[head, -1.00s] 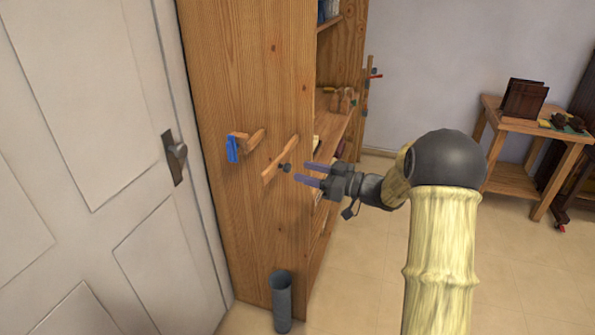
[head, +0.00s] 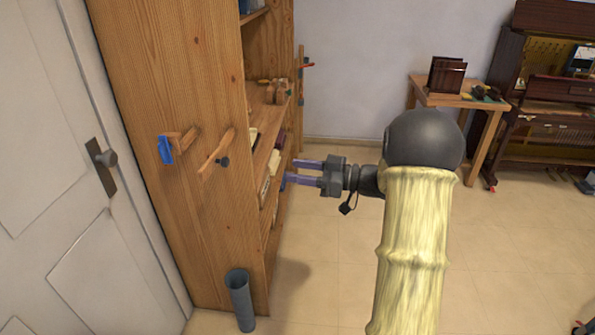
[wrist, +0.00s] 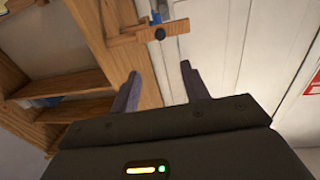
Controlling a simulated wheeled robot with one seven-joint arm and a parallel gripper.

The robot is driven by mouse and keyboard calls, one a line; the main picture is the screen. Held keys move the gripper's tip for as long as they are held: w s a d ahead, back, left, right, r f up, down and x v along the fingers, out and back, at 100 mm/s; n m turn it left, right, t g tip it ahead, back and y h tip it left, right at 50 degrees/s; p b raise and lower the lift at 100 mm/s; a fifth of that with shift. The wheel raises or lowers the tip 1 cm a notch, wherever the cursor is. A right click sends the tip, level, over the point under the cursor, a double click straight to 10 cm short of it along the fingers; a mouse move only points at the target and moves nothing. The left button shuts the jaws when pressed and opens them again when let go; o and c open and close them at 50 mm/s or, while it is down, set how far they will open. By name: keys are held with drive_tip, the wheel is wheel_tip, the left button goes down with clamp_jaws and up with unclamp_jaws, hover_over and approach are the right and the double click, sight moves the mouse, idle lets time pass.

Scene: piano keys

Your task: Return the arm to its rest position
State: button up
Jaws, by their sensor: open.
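My gripper (head: 300,172) is open, with its two purple-grey fingers apart and nothing between them. In the head view it points left, toward the front of the tall wooden bookcase (head: 170,75), and shows before its shelves. My arm rises from the bottom of the head view and bends at a dark joint. In the wrist view the gripper's fingers (wrist: 160,88) also stand apart and empty, with the bookcase's edge and a white door beyond them.
Wooden pegs (head: 216,155) and a blue item (head: 165,150) stick out from the bookcase's side. A grey cylinder (head: 240,300) stands on the floor. A white door (head: 60,170) is at the left. A small table (head: 460,102) and a piano (head: 550,110) stand at the back right. Open floor lies between.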

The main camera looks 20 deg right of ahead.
drive_tip(key=shift+w, duration=0.1)
drive_tip(key=w+a+r+m+t+h+p, duration=0.1)
drive_tip(key=w+r+m+t+h+p, duration=0.15)
drive_tip(key=w+t+h, duration=0.2)
drive_tip(key=s+a+f+m+g+h+p, duration=0.1)
drive_tip(key=s+f+m+g+h+p, duration=0.1)
drive_tip(key=s, duration=0.7)
drive_tip(key=s+a+f+m+g+h+p, duration=0.1)
drive_tip(key=s+m+g+h, duration=0.3)
drive_tip(key=s, duration=0.5)
drive_tip(key=s+a+f+m+g+h+p, duration=0.2)
drive_tip(key=s+g+h, duration=0.3)
drive_tip(key=s, duration=0.4)
drive_tip(key=shift+f+m+p, duration=0.5)
drive_tip(key=shift+f+m, duration=0.25)
drive_tip(key=shift+f, duration=0.15)
drive_tip(key=shift+a, duration=0.1)
